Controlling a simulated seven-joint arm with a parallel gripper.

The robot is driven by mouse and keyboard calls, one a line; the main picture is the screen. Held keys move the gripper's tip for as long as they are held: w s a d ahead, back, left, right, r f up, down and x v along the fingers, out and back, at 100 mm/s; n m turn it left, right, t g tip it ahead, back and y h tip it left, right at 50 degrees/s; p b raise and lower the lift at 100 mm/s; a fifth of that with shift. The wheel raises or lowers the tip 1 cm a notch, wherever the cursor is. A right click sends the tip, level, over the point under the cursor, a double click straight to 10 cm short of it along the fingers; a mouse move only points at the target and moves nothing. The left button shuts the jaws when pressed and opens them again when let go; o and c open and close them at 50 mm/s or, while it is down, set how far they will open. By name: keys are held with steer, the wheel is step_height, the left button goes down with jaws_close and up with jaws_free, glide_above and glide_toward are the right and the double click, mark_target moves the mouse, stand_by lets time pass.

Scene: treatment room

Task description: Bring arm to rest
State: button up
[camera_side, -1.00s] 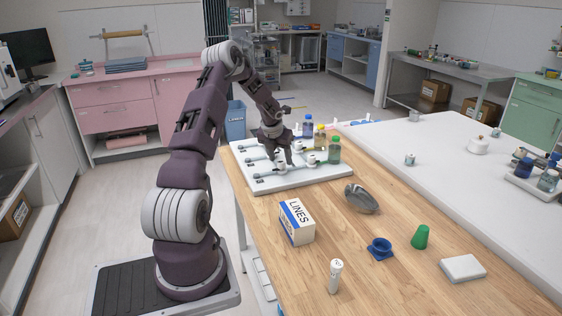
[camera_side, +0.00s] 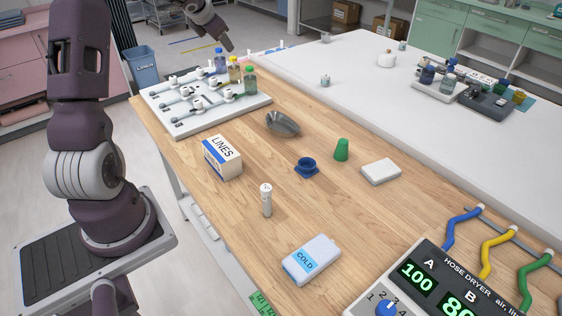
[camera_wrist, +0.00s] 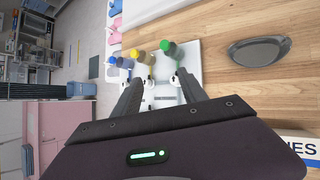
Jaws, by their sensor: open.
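My gripper (camera_side: 228,46) shows at the top of the side view, raised clear of the white valve board (camera_side: 180,131). Most of my upper arm is cut off by the frame there. In the wrist view my gripper (camera_wrist: 160,88) has its two dark fingers spread apart with nothing between them. The board (camera_wrist: 188,57) lies beyond the fingers, with bottles with blue, yellow and green caps on it. The green-capped bottle (camera_side: 249,80) stands upright at the board's right end in the side view.
The wooden table holds a LINES box (camera_side: 222,158), a grey metal dish (camera_side: 283,124), a white tube (camera_side: 266,200), a blue holder (camera_side: 307,168), a green cup (camera_side: 341,150), a COLD pack (camera_side: 311,260) and a hose dryer unit (camera_side: 440,285). Air around my gripper looks free.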

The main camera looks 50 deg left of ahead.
steer(key=w+d+r+m+t+h, duration=0.25)
steer(key=d+r+m, duration=0.45)
steer(key=d, duration=0.4)
steer(key=w+d+r+m+t+h, duration=0.1)
steer(key=w+d+r+m+t, duration=0.15)
steer(key=d+r+m, duration=0.65)
steer(key=s+d+m+h, duration=0.1)
steer(key=s+d+m, duration=0.2)
steer(key=d, duration=0.5)
steer(key=s+d+m+h, duration=0.2)
steer(key=s+d+m, duration=0.1)
steer(key=d, duration=0.5)
steer(key=s+d+f+m+g+h, duration=0.1)
steer(key=s+d+f+m+g, duration=0.3)
steer(key=s+d+m, duration=0.7)
steer(key=s+a+f+m+g+y, duration=0.1)
steer(key=s+a+f, duration=0.1)
steer(key=s, duration=0.6)
steer(key=s+a+f+m+g+y, duration=0.1)
steer(key=s+f+m, duration=0.1)
steer(key=s+f, duration=0.3)
steer(key=s, duration=0.3)
steer(key=shift+s+a+m, duration=0.15)
steer(key=shift+a+m, duration=0.15)
steer(key=shift+a, duration=0.1)
